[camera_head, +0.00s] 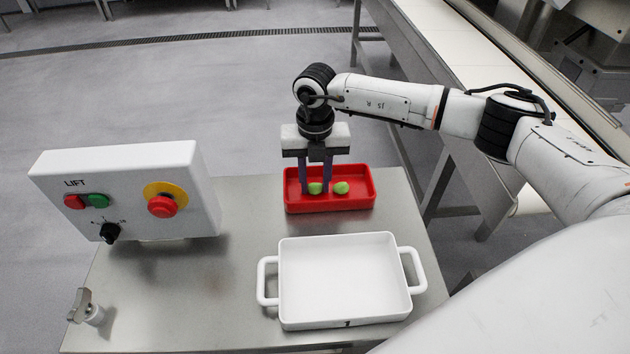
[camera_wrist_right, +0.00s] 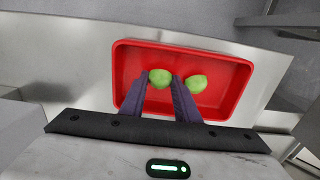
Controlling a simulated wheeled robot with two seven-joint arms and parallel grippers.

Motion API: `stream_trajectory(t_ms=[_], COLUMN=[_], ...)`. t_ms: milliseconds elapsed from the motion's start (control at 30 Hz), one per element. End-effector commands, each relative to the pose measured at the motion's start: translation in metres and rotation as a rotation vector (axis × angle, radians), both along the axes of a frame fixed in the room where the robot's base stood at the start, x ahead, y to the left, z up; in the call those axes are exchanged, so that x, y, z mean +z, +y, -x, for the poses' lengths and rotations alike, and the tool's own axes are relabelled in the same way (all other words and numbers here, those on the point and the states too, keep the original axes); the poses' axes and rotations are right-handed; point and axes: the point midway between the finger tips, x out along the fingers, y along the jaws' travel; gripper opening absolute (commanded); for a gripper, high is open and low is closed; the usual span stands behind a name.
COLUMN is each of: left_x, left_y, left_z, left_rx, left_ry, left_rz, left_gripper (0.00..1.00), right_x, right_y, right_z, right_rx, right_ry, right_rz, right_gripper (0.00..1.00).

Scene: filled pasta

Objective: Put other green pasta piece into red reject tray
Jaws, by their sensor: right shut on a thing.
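The red reject tray (camera_head: 362,203) stands on the metal table behind the white dish, and it fills the middle of the right wrist view (camera_wrist_right: 228,98). Two green pasta pieces show there. One green pasta piece (camera_head: 315,188) is between the fingertips of my right gripper (camera_head: 316,186), which is shut on it, low inside the tray; it also shows in the wrist view (camera_wrist_right: 159,78). The other green piece (camera_head: 341,188) lies in the tray just right of the fingers, also seen in the wrist view (camera_wrist_right: 196,84). My left gripper is not in view.
An empty white dish (camera_head: 340,281) with two handles stands in front of the tray. A white lift control box (camera_head: 128,194) with buttons is at the left. A small metal clamp (camera_head: 86,306) is at the front left. A conveyor (camera_head: 470,60) runs at the right.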

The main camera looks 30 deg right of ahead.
Motion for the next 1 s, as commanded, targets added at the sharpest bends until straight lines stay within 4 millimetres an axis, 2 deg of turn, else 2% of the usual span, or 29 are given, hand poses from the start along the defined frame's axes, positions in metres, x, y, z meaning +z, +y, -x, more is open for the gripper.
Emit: stream_trajectory(t_ms=[200,233,300,633,767,1000], left_x=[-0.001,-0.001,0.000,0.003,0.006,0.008], left_y=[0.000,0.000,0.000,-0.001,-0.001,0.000], left_z=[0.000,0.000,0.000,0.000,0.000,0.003], left_rx=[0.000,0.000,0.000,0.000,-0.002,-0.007], left_ry=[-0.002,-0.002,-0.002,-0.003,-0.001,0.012], left_rz=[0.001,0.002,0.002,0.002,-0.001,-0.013], left_gripper=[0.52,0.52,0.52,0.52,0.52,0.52], right_x=[-0.004,-0.004,-0.003,0.002,0.018,0.071], right_y=[0.000,0.000,0.000,0.000,0.000,0.000], right_z=[0.000,0.000,0.000,0.000,-0.001,-0.001], right_rx=[0.000,0.000,0.000,0.000,-0.001,0.000], right_ry=[0.001,0.000,0.000,0.000,-0.002,-0.003], right_rz=[0.000,0.000,0.000,-0.001,-0.001,-0.001], right_gripper=[0.08,0.30,0.37,0.37,0.37,0.37])
